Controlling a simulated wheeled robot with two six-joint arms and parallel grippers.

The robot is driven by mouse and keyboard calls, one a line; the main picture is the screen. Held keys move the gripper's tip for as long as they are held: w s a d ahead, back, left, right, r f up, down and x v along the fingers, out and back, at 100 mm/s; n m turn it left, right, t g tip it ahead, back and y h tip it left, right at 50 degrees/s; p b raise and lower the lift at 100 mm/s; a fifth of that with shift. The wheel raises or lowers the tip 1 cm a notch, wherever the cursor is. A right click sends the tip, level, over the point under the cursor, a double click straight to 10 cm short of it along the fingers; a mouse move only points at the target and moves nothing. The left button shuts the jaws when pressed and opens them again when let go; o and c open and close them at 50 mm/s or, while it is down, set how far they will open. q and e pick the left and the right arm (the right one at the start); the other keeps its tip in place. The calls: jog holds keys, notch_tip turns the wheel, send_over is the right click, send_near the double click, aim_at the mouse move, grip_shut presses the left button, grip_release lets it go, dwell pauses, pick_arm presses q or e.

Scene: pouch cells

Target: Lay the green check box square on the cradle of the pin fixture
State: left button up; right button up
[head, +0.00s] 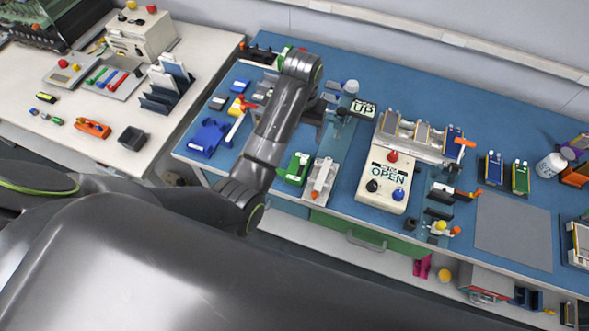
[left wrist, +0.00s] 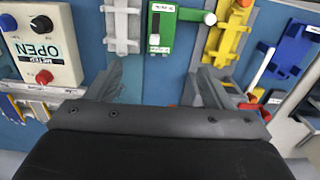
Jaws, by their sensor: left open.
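A green fixture-like box (head: 297,168) with white labels lies near the front edge of the blue table; it also shows in the left wrist view (left wrist: 172,28). I cannot tell for sure that it is the check box. A white fixture with raised blocks (head: 322,180) lies just right of it and shows in the left wrist view (left wrist: 122,25). Which fixture is the pin fixture is unclear. My left gripper (left wrist: 160,88) is open over the blue mat, with nothing between its fingers, behind both pieces. In the head view my left arm hides part of this area. My right gripper is out of view.
A white meter box marked OPEN (head: 388,180) stands right of my left gripper. A grey mat (head: 513,230) at the right is bare. A rack of cells (head: 420,135) stands behind the box.

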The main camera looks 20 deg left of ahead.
pick_arm(q)
jog(key=b, duration=0.4)
send_near(299, 164)
notch_tip(299, 164, down, 2)
jog(key=shift+s+f+p, duration=0.1)
jog(key=shift+f+p, duration=0.15)
jog(key=shift+p, duration=0.65)
jog(key=shift+f+p, duration=0.55)
jog(key=shift+f, duration=2.65)
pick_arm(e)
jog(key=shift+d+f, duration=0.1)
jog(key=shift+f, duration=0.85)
pick_arm(q)
jog(key=shift+c, duration=0.2)
jog(key=c, duration=1.1)
jog(key=shift+r, duration=0.15)
